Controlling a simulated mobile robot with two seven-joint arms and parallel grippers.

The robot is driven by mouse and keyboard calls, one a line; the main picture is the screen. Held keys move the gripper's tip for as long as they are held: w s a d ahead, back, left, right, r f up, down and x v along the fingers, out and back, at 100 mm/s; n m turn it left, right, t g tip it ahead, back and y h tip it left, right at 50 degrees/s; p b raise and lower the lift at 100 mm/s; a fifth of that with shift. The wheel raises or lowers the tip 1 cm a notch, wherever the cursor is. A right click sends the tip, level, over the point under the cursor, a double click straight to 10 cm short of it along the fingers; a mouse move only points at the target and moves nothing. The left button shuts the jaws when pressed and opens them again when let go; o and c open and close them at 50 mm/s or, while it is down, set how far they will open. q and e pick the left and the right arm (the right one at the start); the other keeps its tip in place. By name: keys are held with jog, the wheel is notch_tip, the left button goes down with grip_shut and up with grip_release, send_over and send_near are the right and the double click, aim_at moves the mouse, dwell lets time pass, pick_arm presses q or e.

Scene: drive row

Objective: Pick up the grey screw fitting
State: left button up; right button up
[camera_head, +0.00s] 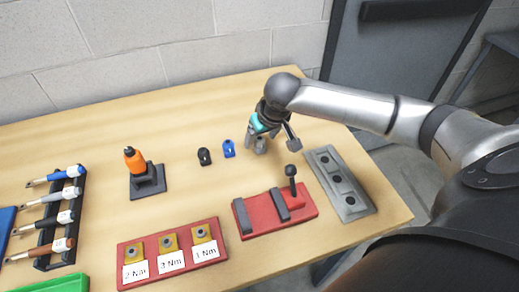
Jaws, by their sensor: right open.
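My right gripper (274,143) is open, low over the back right part of the table, with its fingers pointing down. A small grey piece (260,146) shows at its left finger, just right of the blue fitting; it looks like the grey screw fitting, but the finger overlaps it and I cannot tell whether they touch. A blue fitting (229,149) and a black fitting (204,157) stand to its left on the wood. My left gripper is not in view.
A red tray with dark bars and a black upright handle (291,181) and a grey plate with black holes (324,157) lie in front of the gripper. A red torque tray (128,250), an orange-topped tool (135,161) on a stand and a screwdriver rack (77,210) stand left.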

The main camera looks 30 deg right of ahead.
jog(key=x, duration=0.2)
jog(key=shift+f, duration=0.4)
grip_shut()
dwell(0.3)
